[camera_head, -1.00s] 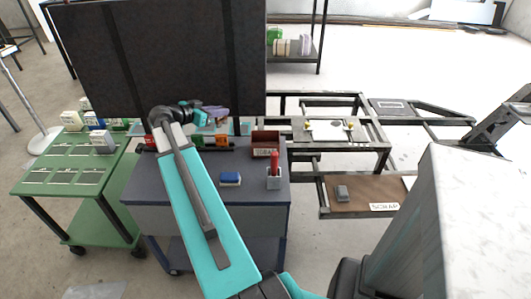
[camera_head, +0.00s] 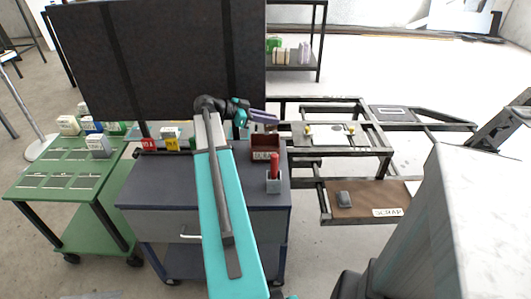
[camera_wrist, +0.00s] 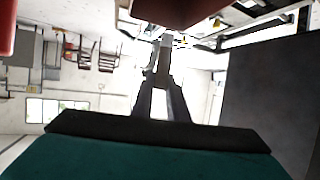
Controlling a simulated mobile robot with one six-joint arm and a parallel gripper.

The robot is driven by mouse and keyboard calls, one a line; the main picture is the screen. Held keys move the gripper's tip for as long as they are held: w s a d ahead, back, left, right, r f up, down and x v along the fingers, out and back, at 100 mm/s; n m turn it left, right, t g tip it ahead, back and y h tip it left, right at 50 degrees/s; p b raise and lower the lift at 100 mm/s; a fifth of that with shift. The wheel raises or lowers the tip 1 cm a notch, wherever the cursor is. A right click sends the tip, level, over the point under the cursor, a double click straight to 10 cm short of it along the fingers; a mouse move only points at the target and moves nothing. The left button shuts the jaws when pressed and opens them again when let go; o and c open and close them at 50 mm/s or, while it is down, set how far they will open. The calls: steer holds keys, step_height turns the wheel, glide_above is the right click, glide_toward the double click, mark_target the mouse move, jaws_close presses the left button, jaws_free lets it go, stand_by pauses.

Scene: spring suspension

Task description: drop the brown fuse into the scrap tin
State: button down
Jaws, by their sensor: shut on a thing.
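The scrap tin (camera_head: 265,153) is a small open reddish-brown box with a label, at the back right of the dark cart top. My gripper (camera_head: 271,123) is just above it, pointing right. In the wrist view my gripper (camera_wrist: 164,75) is shut on a small slim piece, the brown fuse (camera_wrist: 163,62), with a pale end; its colour is hard to make out. In the head view the fuse is too small to tell. A dark red surface at the top of the wrist view, probably the tin (camera_wrist: 180,10), lies close to the fuse tip.
A grey holder with a red-handled tool (camera_head: 274,172) stands in front of the tin. A rail with red, yellow and white blocks (camera_head: 172,143) is at the cart's back left. A dark panel (camera_head: 160,65) rises behind.

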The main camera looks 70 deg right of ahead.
mark_target(269, 130)
steer(key=shift+f, duration=0.15)
steer(key=shift+f+b, duration=0.75)
steer(key=shift+f, duration=2.1)
steer(key=c, duration=1.7)
jaws_free()
steer(key=shift+o, duration=0.2)
steer(key=shift+w, duration=0.1)
steer(key=b+v, duration=0.1)
steer(key=v, duration=1.2)
steer(key=shift+a+r, duration=0.25)
steer(key=shift+a, duration=0.05)
steer(key=shift+w, duration=0.15)
